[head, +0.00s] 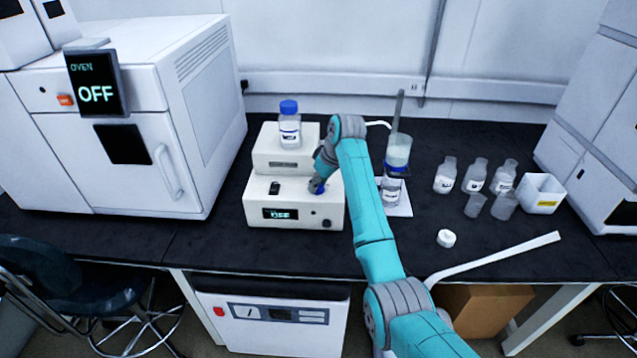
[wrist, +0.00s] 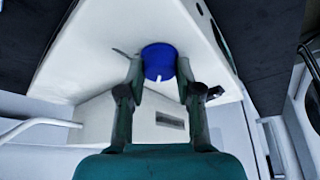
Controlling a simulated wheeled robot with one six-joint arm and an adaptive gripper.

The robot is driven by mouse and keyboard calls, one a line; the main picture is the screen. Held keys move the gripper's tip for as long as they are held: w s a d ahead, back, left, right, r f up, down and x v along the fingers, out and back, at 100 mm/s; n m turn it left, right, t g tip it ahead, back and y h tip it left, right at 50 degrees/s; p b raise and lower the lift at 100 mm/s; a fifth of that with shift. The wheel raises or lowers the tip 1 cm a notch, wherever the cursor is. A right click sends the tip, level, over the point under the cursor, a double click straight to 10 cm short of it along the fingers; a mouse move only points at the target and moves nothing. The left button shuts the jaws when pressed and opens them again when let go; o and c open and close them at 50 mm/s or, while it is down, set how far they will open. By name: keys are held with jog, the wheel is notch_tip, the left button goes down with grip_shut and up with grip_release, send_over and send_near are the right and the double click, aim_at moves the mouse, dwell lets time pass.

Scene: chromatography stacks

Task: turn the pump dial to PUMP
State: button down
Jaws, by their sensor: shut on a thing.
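The pump (head: 260,190) is a white box on the black bench, with a dark display (head: 281,214) on its front that appears to read OFF. Its blue dial (wrist: 158,58) fills the space between my fingertips in the wrist view, with a white pointer mark on its lower edge. My gripper (wrist: 159,78) is shut on the dial, one finger on each side. In the head view my gripper (head: 318,187) is at the right side of the pump's top, and the arm covers part of that area.
A blue-capped bottle (head: 289,130) stands on the pump's raised rear part. To the right are a glass column on a stand (head: 397,160), several small bottles (head: 474,176) and a white bin (head: 541,193). A white oven (head: 120,140) stands at left. A white cap (head: 446,238) lies on open bench.

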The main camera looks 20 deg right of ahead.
jog(key=m+h, duration=0.1)
jog(key=m, duration=0.2)
jog(key=shift+m+t, duration=0.3)
jog(key=shift+m, duration=0.1)
jog(key=m+h, duration=0.2)
jog(key=m, duration=0.2)
jog(key=shift+a+m, duration=0.15)
jog(key=shift+m, duration=0.15)
jog(key=m+h, duration=0.1)
jog(key=m, duration=0.3)
jog(key=shift+h, duration=0.4)
jog(key=shift+m+g+h, duration=0.3)
jog(key=shift+m+g, duration=0.05)
jog(key=shift+m, duration=0.85)
jog(key=shift+m+g+h, duration=0.3)
jog(key=shift+m+g, duration=0.05)
jog(key=shift+m, duration=0.85)
jog(key=c, duration=0.8)
grip_release()
jog(key=shift+o, duration=0.2)
